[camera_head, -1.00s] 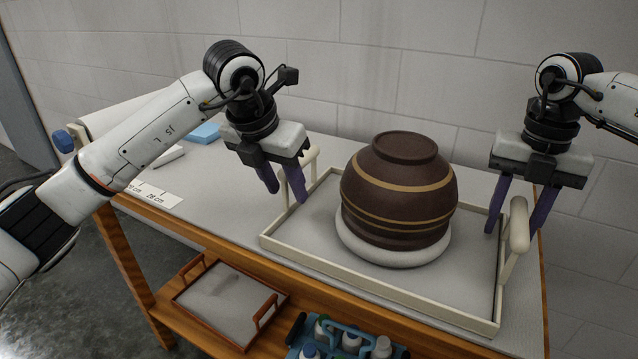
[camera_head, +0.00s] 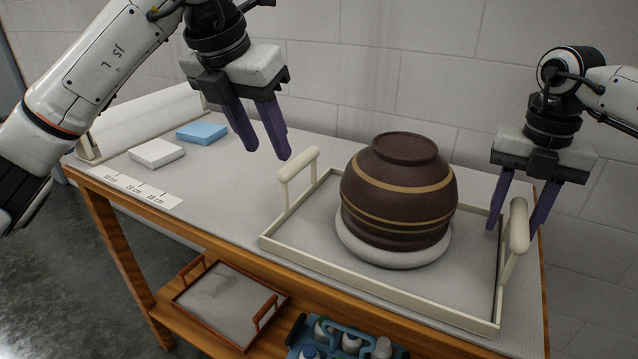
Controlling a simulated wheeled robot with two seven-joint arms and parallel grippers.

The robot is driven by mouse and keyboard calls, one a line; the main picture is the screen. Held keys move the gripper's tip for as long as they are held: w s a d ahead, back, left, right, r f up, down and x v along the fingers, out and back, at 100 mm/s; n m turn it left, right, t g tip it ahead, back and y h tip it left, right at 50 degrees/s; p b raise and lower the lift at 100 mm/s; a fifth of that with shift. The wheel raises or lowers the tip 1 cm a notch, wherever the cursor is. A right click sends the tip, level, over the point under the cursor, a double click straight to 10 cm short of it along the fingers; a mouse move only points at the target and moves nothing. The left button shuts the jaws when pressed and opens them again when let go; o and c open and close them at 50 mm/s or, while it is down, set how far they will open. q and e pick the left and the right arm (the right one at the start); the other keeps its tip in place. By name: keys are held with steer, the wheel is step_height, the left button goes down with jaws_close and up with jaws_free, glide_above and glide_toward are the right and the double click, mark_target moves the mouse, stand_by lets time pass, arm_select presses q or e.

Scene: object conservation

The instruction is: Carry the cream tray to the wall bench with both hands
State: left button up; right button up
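The cream tray (camera_head: 375,285) stands on the grey-topped bench (camera_head: 225,203) against the wall. A brown banded pot (camera_head: 400,195) sits on a white ring (camera_head: 352,240) in the tray. My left gripper (camera_head: 267,155) is open and empty, raised above and left of the tray's left handle (camera_head: 299,165), clear of it. My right gripper (camera_head: 514,228) is open, its two purple fingers apart on either side of the right handle (camera_head: 518,225). I cannot tell whether they touch it.
A blue block (camera_head: 202,132), a white block (camera_head: 156,153) and a scale strip (camera_head: 135,187) lie on the bench's left part. On the lower shelf are an orange-handled tray (camera_head: 225,300) and a blue caddy with bottles (camera_head: 345,340).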

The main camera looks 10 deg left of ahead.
step_height(320, 180, up, 11)
steer(key=shift+r, duration=0.1)
steer(key=shift+s, duration=0.1)
stand_by(0.4)
